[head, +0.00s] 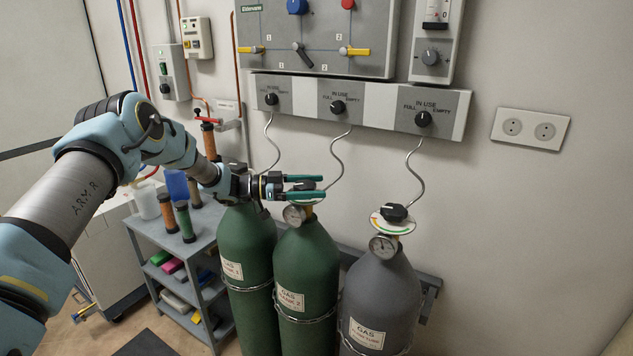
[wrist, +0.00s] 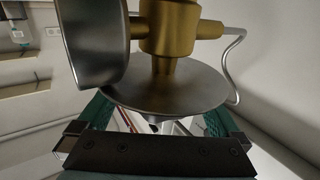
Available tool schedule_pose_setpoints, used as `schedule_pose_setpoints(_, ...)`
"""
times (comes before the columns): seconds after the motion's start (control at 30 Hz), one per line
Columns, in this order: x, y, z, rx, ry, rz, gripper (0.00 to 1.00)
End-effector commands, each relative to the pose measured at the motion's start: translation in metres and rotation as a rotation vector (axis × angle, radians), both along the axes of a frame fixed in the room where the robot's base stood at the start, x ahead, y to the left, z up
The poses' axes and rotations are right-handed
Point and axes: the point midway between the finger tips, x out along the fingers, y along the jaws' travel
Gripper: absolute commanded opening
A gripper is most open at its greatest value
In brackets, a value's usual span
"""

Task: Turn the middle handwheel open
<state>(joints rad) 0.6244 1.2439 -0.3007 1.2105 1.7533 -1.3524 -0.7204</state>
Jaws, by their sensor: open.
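The middle green gas cylinder (head: 306,275) stands between a green one on the left and a grey one on the right. Its handwheel (head: 307,185) sits on top, mostly hidden by my gripper (head: 320,187) in the head view. My gripper is open, with its two green fingers on either side of the handwheel. In the wrist view the handwheel (wrist: 165,88) shows as a grey disc on a brass valve body (wrist: 165,30), between the spread fingers (wrist: 155,125). I cannot tell whether either finger touches the rim. The cylinder's gauge (head: 294,214) shows just below; its housing (wrist: 93,40) is at upper left in the wrist view.
The grey cylinder (head: 380,300) with its own handwheel (head: 393,218) stands close on the right. The left green cylinder (head: 246,255) is close on the other side. A grey cart (head: 180,240) stands further left. Thin pipes run up to a wall panel (head: 365,103) behind.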

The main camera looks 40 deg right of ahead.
Motion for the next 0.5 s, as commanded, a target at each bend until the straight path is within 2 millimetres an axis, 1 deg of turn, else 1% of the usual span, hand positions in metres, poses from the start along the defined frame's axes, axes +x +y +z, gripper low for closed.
schedule_pose_setpoints(0.1, -0.0053, -0.0061, 0.0002, 0.000, 0.000, 0.000, 1.00)
schedule_pose_setpoints(0.4, -0.0064, -0.0075, -0.0007, 0.001, -0.001, 0.001, 1.00)
schedule_pose_setpoints(0.43, -0.0064, -0.0074, -0.0007, 0.001, -0.001, 0.001, 0.98)
schedule_pose_setpoints(0.5, -0.0063, -0.0075, -0.0006, 0.001, -0.001, 0.001, 0.90)
